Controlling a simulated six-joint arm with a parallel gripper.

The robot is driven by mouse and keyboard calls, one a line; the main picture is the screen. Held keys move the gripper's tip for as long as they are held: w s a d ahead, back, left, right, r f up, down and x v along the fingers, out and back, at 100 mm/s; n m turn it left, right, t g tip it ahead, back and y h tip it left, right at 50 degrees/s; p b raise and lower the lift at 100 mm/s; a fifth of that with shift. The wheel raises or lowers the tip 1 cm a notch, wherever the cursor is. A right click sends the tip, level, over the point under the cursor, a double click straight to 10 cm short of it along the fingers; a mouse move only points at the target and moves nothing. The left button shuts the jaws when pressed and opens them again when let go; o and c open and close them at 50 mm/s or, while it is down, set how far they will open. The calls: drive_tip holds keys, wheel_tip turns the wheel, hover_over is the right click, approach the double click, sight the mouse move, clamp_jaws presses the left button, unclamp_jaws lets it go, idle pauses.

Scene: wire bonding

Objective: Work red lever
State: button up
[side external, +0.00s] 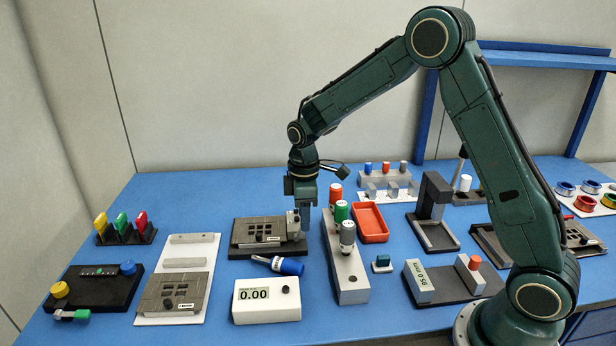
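A red lever (141,219) stands at the right end of a dark lever base (127,237) on the far left of the table. A green lever (122,222) and a yellow lever (101,226) stand beside it on the same base. My gripper (300,222) points down at the right end of a grey fixture block (262,230), well to the right of the levers. A small pale labelled piece is at its fingers. It is too small to tell whether the fingers are open or shut on it.
A block with red, green and grey-topped cylinders (346,262) stands just right of my gripper. A blue-handled tool (288,266) and a white display box (266,300) showing 0.00 lie in front. A white plate (205,250) lies between levers and fixture.

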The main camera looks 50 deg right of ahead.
drive_tip(key=shift+f, duration=0.3)
drive_tip(key=shift+c, duration=0.5)
clamp_jaws()
drive_tip(key=shift+w, duration=0.15)
drive_tip(key=shift+w+a+r+g+h, duration=0.1)
drive_tip(key=shift+w+a+g+h, duration=0.2)
drive_tip(key=shift+g+h, duration=0.2)
drive_tip(key=shift+w+a+r+g+h, duration=0.1)
drive_tip(key=shift+w+a+g+h, duration=0.15)
drive_tip(key=shift+g+h, duration=0.25)
drive_tip(key=shift+o, duration=0.5)
unclamp_jaws()
